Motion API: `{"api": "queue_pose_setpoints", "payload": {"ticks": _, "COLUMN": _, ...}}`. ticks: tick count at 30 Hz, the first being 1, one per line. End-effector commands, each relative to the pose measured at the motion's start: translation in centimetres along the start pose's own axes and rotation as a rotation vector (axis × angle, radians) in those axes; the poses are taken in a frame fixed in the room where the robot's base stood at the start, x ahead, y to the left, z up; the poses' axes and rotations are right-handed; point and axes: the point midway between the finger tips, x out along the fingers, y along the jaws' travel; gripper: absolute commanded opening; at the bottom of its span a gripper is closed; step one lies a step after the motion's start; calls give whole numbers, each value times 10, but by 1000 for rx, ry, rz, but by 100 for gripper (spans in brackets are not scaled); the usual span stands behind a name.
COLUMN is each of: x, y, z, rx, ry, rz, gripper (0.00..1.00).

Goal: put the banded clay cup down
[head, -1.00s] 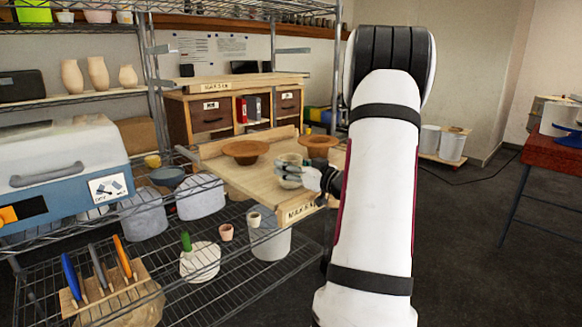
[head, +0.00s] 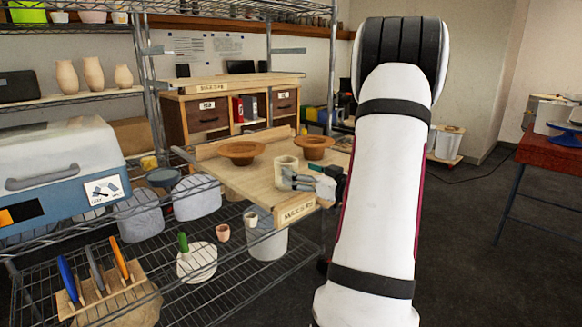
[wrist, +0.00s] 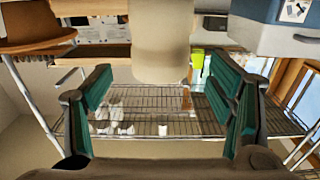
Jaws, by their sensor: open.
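The clay cup (head: 286,166), pale cream, stands upright on the wooden board (head: 232,184) near its front right corner. Its bands are too small to make out. My gripper (head: 293,180) is at the board's right edge, low beside the cup, with its fingers pointing left toward it. In the wrist view the cup (wrist: 160,42) is at top centre, beyond and between the spread green-padded fingers (wrist: 165,92), with gaps at both sides. The gripper is open and holds nothing.
Two brown wide-rimmed bowls, one left (head: 242,152) and one right (head: 314,146), stand behind the cup on the board. A wire rack (head: 215,262) with pots and tools lies below left. A blue-and-white case (head: 62,165) stands at left.

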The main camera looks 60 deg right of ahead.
Motion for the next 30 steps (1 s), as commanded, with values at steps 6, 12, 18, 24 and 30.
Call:
{"api": "queue_pose_setpoints", "payload": {"ticks": 6, "x": -41, "y": 1, "z": -1, "rx": -1, "ry": -1, "rz": 3, "gripper": 75}}
{"api": "queue_pose_setpoints", "payload": {"ticks": 12, "x": -58, "y": 0, "z": 0, "rx": 0, "ry": 0, "rz": 1, "gripper": 75}}
{"api": "queue_pose_setpoints", "payload": {"ticks": 18, "x": -60, "y": -1, "z": -1, "rx": -3, "ry": -2, "rz": 1, "gripper": 75}}
{"api": "queue_pose_setpoints", "payload": {"ticks": 24, "x": -25, "y": -15, "z": -11, "rx": -81, "ry": -99, "rz": 45, "gripper": 75}}
{"api": "queue_pose_setpoints", "payload": {"ticks": 30, "x": 15, "y": -48, "z": -30, "rx": -193, "ry": -283, "rz": 161, "gripper": 75}}
